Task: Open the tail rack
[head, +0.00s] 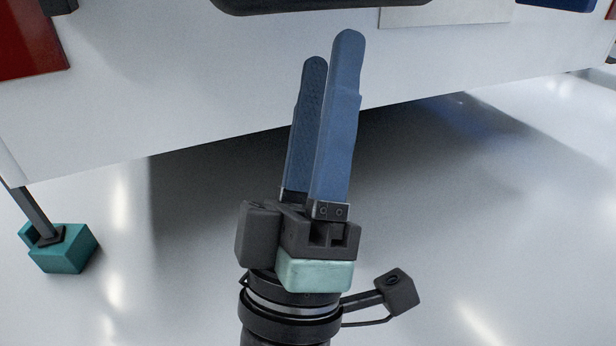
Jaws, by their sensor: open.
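My gripper (331,52) stands upright in the middle of the head view, with two long blue fingers pointing up and away. It is open, with a narrow gap between the fingers and nothing held. Behind it is a white vehicle panel (200,80); the fingertips overlap it in the picture, and I cannot tell how far apart they are. A dark rounded bar (320,5) is cut off by the top edge above the fingers. I cannot tell whether it belongs to the tail rack, and no rack is clearly recognisable.
A teal block (65,250) with a dark leg (32,212) stands on the floor at the left. A red panel (28,42), a pale plate (445,12) and a blue piece (556,4) are along the top. The glossy floor (500,220) is clear at the right.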

